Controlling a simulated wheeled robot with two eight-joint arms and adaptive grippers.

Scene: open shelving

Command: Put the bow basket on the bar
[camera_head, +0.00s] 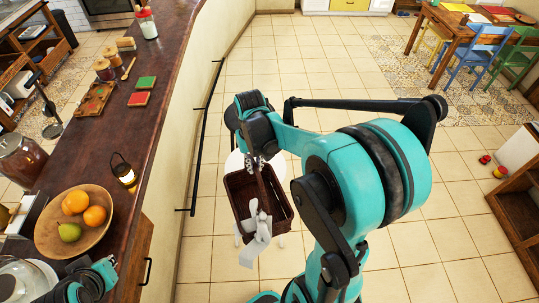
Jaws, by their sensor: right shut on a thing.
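The bow basket (239,193) is dark brown wicker with a pale ribbon bow (257,235) hanging on its near side. My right gripper (262,168) reaches down at the basket's far side and is shut on its handle; the arm partly hides the grip. The basket appears above a white round stool (234,162), right of the bar; I cannot tell whether they touch. The bar (140,125) is a long dark wooden counter at the left. My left gripper (95,282) is at the bottom left near the bar's near end; its fingers are not clear.
On the bar are a wooden fruit bowl (48,245), a small lantern (124,174), a large jar (22,160), red and green coasters (142,91) and several jars farther back. A dark rail (201,130) runs along the bar's side. Tiled floor lies open beyond.

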